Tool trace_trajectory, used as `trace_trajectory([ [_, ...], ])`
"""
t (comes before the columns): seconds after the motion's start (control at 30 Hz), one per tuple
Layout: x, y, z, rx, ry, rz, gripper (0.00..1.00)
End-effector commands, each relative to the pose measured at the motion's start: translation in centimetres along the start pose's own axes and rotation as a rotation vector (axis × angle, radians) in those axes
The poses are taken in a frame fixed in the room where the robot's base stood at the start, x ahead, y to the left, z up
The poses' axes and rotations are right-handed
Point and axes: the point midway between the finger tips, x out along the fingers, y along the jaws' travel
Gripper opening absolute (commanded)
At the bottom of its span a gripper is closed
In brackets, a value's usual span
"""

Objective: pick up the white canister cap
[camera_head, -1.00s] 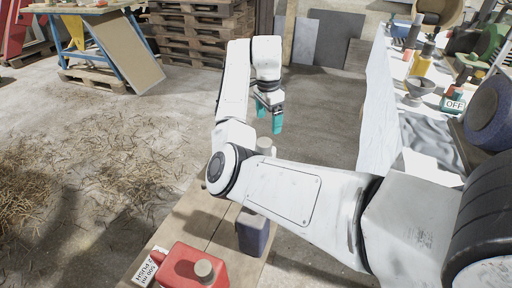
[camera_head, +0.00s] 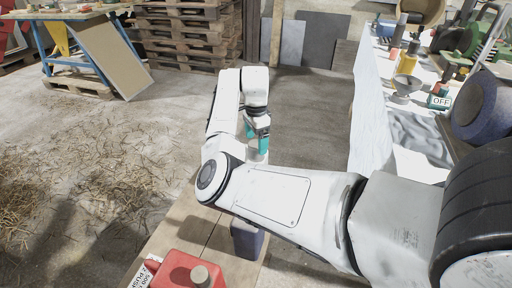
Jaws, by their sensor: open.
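A pale, whitish cap (camera_head: 256,158) shows just below my gripper's fingers, at the far end of a wooden bench or plank surface (camera_head: 188,226). The part under the cap is hidden behind my arm, so I cannot tell what it sits on. My gripper (camera_head: 258,148) has teal fingers pointing down. It is open, right above or around the cap; I cannot tell whether the fingers touch it.
A red canister (camera_head: 176,271) with a beige cap stands at the near end of the wood. A dark blue container (camera_head: 247,241) stands beside my arm, partly hidden. A cluttered white-covered table (camera_head: 405,125) is at right. Pallets (camera_head: 190,35) are stacked behind.

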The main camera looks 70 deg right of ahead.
Motion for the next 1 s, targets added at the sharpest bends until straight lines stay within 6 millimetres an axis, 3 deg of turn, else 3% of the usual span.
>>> trace_trajectory([
  [0.13, 1.24, -0.02, 0.01, 0.000, -0.001, 0.000, 0.88],
  [0.4, 1.38, -0.04, 0.01, 0.000, -0.001, -0.001, 0.86],
  [1.0, 1.35, -0.04, 0.01, 0.000, -0.001, -0.001, 0.29],
])
